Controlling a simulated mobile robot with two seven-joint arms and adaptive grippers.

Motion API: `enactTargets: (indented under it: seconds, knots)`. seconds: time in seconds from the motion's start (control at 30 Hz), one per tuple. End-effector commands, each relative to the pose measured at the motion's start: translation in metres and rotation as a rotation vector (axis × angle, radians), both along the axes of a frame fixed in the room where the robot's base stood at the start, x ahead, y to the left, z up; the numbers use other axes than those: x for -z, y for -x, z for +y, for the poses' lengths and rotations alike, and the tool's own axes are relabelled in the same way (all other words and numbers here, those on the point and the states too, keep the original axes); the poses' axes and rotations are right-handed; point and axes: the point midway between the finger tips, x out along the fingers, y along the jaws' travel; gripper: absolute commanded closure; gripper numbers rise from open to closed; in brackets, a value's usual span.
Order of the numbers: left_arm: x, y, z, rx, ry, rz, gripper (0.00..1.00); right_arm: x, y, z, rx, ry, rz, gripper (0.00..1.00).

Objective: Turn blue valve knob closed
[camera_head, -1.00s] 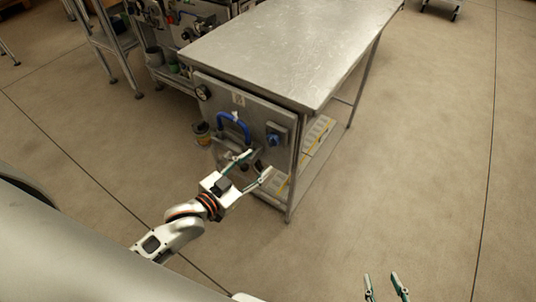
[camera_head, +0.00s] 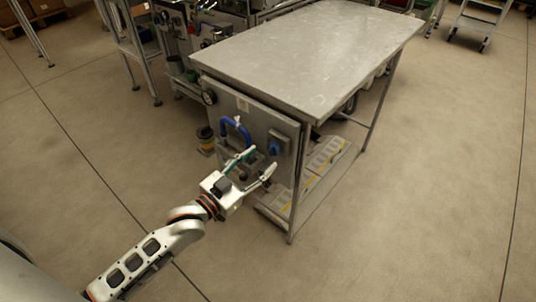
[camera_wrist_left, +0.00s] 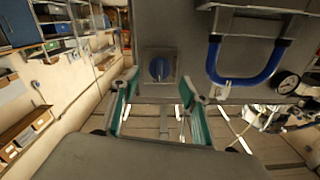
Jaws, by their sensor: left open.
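The blue valve knob (camera_head: 275,148) sits on a square plate on the grey side panel (camera_head: 228,104) under the metal table. In the left wrist view the knob (camera_wrist_left: 159,68) shows face-on, just beyond and between my fingertips. My left gripper (camera_head: 260,162) is open and empty in front of the panel, a little below the knob in the head view. Its two green-sided fingers (camera_wrist_left: 161,86) stand apart in the wrist view; contact with the knob is not seen. My right gripper is not in view.
A blue curved handle (camera_head: 237,127) and a round gauge (camera_head: 209,97) are on the same panel, left of the knob. The metal tabletop (camera_head: 315,55) overhangs above. A lower shelf (camera_head: 325,180) extends behind. Open floor lies right of the table.

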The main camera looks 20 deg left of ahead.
Motion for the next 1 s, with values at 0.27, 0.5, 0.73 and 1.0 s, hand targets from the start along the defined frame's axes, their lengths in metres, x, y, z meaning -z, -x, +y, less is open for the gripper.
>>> enactTargets:
  seconds: [0.27, 0.5, 0.73, 1.0]
  knots:
    - [0.003, -0.032, -0.012, -0.001, 0.000, 0.004, 0.55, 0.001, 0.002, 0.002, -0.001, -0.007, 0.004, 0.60]
    - [0.002, -0.039, -0.014, 0.000, -0.001, 0.003, 0.55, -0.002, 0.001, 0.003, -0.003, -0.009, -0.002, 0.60]
    - [0.001, -0.039, -0.014, 0.000, -0.001, 0.002, 0.70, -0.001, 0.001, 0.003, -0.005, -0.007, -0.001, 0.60]
    - [0.001, -0.039, -0.014, 0.000, 0.001, 0.003, 0.93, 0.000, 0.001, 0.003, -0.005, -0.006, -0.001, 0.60]
